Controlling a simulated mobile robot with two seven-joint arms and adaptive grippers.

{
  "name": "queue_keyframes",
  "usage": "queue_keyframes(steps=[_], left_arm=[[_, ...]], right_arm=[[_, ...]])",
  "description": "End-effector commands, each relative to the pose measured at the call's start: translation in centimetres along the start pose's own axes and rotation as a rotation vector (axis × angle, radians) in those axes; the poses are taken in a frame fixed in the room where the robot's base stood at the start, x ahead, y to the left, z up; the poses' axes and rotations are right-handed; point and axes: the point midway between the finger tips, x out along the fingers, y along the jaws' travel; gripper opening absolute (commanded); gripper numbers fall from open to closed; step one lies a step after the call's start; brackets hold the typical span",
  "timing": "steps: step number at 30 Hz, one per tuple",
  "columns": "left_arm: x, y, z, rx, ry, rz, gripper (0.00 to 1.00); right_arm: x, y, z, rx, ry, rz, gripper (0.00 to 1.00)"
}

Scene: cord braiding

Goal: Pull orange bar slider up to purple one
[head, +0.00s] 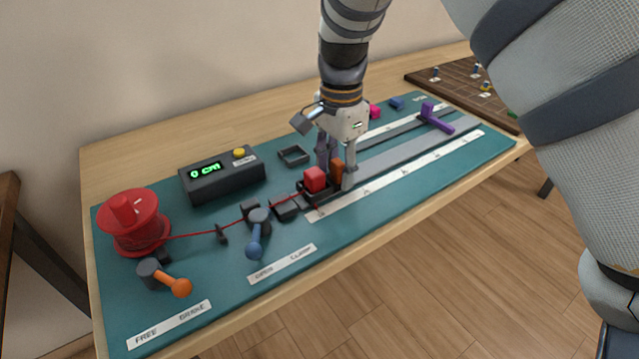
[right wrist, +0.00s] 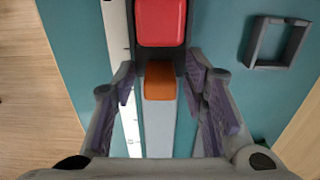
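The orange bar (head: 337,170) stands upright on the slider at the near left end of the grey rail (head: 400,151), right beside a red block (head: 315,180). The purple bar (head: 436,120) is farther along, near the rail's far right end. My right gripper (head: 337,180) points down over the orange bar. In the right wrist view the orange bar (right wrist: 160,80) lies between the fingertips (right wrist: 165,80), with a gap on each side. The fingers are open and partly hide the bar in the head view. My left gripper is not in view.
A red cord runs from a red spool (head: 134,222) past a blue-handled clamp (head: 258,232) to the red block. A grey counter box (head: 222,175) and an empty square frame (head: 293,156) stand behind. The rail between the two bars is clear.

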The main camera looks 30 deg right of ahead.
Motion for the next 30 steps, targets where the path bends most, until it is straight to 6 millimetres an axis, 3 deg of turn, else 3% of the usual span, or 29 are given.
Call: queue_keyframes(steps=[2, 6, 7, 13, 30], left_arm=[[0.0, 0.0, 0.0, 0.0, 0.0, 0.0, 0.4], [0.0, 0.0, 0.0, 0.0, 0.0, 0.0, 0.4], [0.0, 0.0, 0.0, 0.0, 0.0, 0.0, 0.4], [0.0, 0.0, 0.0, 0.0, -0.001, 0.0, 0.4], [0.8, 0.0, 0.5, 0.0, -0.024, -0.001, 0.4]], right_arm=[[0.0, 0.0, 0.0, 0.0, 0.0, 0.0, 0.35], [0.0, 0.0, 0.0, 0.0, 0.0, 0.0, 0.04], [0.0, 0.0, 0.0, 0.0, 0.0, 0.0, 0.0], [0.0, 0.0, -0.6, 0.002, 0.0, 0.0, 0.0], [0.1, 0.0, -9.0, 0.003, 0.003, 0.0, 0.0]])
